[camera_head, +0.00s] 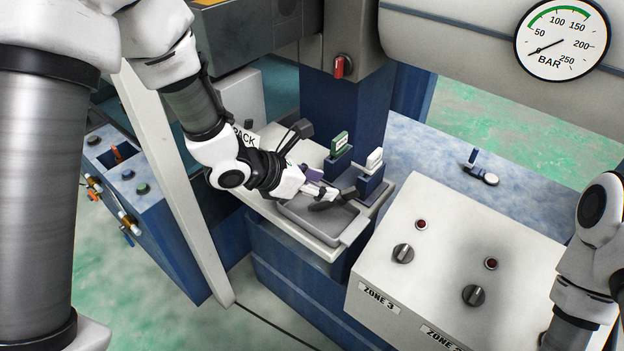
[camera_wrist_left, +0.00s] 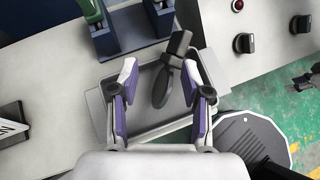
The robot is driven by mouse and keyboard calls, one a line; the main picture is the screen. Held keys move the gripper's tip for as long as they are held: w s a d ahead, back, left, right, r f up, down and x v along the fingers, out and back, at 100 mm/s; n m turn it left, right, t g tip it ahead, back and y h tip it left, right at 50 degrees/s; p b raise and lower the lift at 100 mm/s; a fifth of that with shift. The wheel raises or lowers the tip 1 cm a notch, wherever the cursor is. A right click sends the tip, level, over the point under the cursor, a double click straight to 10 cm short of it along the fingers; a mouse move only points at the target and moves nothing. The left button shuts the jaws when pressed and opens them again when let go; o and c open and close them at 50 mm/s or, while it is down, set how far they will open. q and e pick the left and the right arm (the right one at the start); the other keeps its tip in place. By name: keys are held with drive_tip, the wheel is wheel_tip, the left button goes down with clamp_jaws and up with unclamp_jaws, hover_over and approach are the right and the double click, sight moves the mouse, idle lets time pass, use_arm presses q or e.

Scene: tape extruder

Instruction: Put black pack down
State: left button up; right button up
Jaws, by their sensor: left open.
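A black pack with a dark handle (camera_wrist_left: 161,88) lies in a shallow grey tray (camera_wrist_left: 108,138) in the left wrist view. In the head view the black pack (camera_head: 343,198) shows partly, at the inner side of the tray (camera_head: 312,228). My left gripper (camera_wrist_left: 159,82) is open, with its white and purple fingers on either side of the black pack and visible gaps between. In the head view the left gripper (camera_head: 322,191) reaches over the tray from the left. My right gripper is not in view; only part of my right arm shows at the right edge.
Behind the tray, a green-topped piece (camera_head: 339,143) and a white-topped piece (camera_head: 375,158) stand in dark blue holders. A control box (camera_head: 445,245) with knobs is to the right. A blue machine column (camera_head: 343,115) rises behind. A pressure gauge (camera_head: 561,40) is at the upper right.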

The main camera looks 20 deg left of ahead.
use_arm(q)
drive_tip(key=shift+r, duration=0.4)
drive_tip(key=b+v, duration=0.2)
drive_tip(key=v, duration=1)
drive_tip(key=s+f+n+g+y+p, duration=0.4)
drive_tip(key=s+f+n+g+p, duration=0.65)
drive_tip(key=s+f+n, duration=1)
drive_tip(key=a+f+n+t+y, duration=0.1)
drive_tip(key=f+n, duration=0.2)
drive_tip(key=n, duration=0.9)
drive_tip(key=a+f+n+t+y+p, duration=0.1)
drive_tip(key=a+f+n+y, duration=0.1)
drive_tip(key=n, duration=1)
drive_tip(key=shift+w+f+t, duration=0.3)
drive_tip(key=shift+f+t, duration=0.05)
drive_tip(key=shift+f, duration=0.3)
